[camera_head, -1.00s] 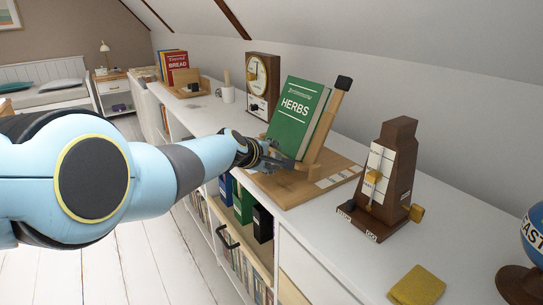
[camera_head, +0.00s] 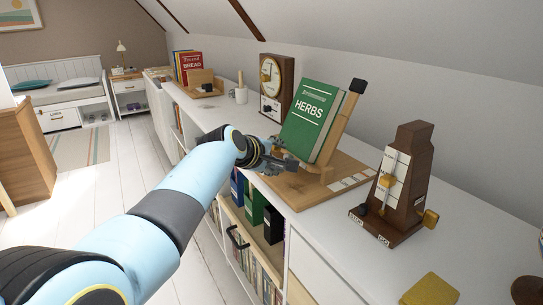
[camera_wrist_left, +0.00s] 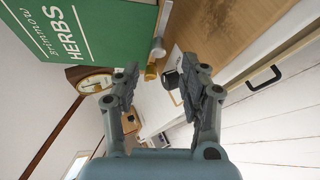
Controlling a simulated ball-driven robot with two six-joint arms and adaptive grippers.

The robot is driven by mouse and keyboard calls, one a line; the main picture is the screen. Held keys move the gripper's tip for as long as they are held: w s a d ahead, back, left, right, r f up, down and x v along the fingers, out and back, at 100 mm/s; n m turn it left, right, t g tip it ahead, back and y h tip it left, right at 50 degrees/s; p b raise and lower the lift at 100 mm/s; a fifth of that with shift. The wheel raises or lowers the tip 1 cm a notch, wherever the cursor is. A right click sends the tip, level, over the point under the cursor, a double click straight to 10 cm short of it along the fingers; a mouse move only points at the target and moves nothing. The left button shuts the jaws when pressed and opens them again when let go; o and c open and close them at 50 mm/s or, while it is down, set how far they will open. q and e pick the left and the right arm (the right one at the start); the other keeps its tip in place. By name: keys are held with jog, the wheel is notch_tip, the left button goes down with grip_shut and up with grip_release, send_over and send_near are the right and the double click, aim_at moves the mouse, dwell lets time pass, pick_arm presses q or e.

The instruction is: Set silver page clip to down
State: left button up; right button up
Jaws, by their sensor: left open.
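The green HERBS book (camera_head: 312,120) leans on a wooden stand whose base board (camera_head: 293,191) lies on the white shelf top. It also shows in the wrist view (camera_wrist_left: 85,30). My left gripper (camera_head: 284,164) is at the board's left edge, just in front of the book's lower edge. In the wrist view its fingers (camera_wrist_left: 162,88) are open and apart. A small silver piece (camera_wrist_left: 158,47) with a gold end beside the book's edge may be the page clip; I cannot tell its setting. A dark round piece (camera_wrist_left: 171,80) lies between the fingers. The right gripper is not in view.
A dark wooden metronome-like device (camera_head: 407,180) with sliders stands right of the board. A yellow sponge-like block (camera_head: 430,290) lies nearer. Folders fill the cubbies below.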

pick_arm(q)
jog(key=shift+v, duration=1.1)
